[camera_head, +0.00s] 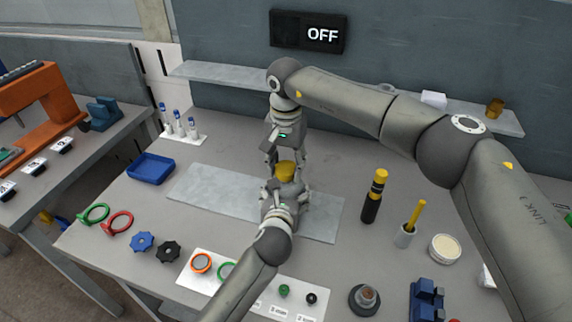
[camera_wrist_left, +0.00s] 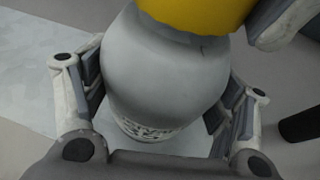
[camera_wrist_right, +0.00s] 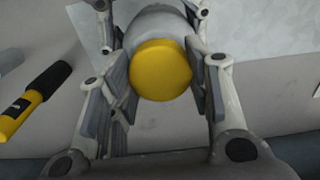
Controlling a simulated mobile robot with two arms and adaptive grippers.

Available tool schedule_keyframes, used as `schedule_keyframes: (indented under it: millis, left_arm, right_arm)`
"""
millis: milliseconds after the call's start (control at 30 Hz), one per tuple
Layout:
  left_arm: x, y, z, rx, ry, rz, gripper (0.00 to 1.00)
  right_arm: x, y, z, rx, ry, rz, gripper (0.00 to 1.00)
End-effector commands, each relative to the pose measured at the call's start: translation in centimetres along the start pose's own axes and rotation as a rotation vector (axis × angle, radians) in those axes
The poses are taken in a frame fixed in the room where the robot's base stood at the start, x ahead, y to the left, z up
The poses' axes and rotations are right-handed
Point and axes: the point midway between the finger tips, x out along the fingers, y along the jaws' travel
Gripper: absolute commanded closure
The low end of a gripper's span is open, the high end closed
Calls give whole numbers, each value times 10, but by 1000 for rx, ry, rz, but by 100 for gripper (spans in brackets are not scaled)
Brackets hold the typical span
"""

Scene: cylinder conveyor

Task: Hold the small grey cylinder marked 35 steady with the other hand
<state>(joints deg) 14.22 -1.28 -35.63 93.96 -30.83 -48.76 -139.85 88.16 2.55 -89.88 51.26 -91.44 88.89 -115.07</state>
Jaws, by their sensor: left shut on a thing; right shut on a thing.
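My left gripper (camera_head: 285,188) comes from the front and is shut around the grey body. My right gripper (camera_head: 284,160) comes down from behind and is shut on the yellow cap, its fingers on either side. The cylinder's far side is hidden.
A pale grey mat (camera_head: 215,195) lies under the work. A black and yellow tool (camera_head: 374,195) and a cup with a yellow stick (camera_head: 405,235) stand right. A blue tray (camera_head: 151,168) is left; a panel (camera_head: 308,32) at the back reads OFF.

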Motion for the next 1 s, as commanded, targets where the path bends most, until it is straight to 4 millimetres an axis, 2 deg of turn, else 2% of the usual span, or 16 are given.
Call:
schedule_keyframes:
  millis: [400,600,733,1000]
  left_arm:
    - [0,0,-2,1,3,1,88]
    - [0,0,-2,1,3,1,88]
    - [0,0,-2,1,3,1,88]
    - [0,0,-2,1,3,1,88]
  right_arm:
    - [-1,0,-1,-660,3,0,83]
    - [-1,0,-1,-915,4,1,83]
    - [-1,0,-1,-991,4,1,83]
    - [-1,0,-1,-1004,3,1,83]
